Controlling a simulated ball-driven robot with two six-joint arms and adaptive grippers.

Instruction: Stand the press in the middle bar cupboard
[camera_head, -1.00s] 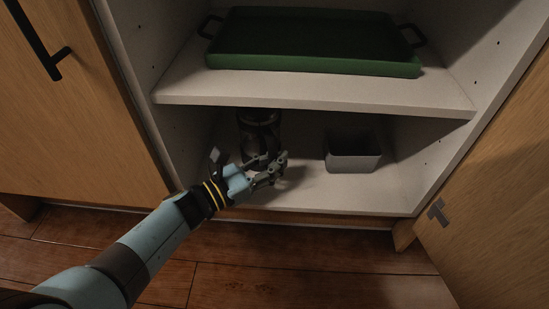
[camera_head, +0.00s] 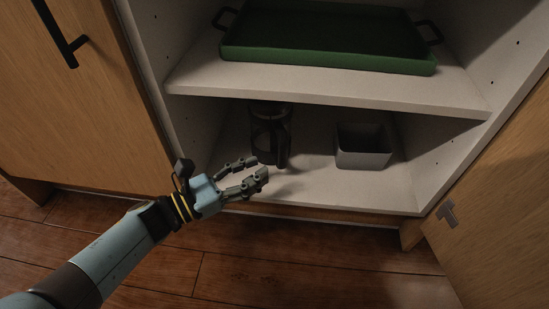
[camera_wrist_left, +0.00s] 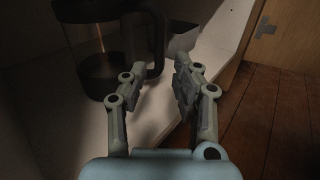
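The press (camera_head: 270,133), a dark glass jug with a black handle, stands upright on the lower shelf (camera_head: 310,190) of the open cupboard, left of centre. In the left wrist view the press (camera_wrist_left: 92,62) stands beyond the fingers at the upper left, with its handle toward me. My left gripper (camera_head: 262,168) is open and empty, in front of the press at the shelf's front edge. A gap shows between its fingers in the wrist view (camera_wrist_left: 155,80), and they are apart from the handle. My right gripper is in neither view.
A grey open bin (camera_head: 363,158) stands on the same shelf, right of the press. A green tray (camera_head: 330,60) with black handles lies on the shelf above. An open wooden door (camera_head: 490,215) stands at the right. Wooden floor lies in front.

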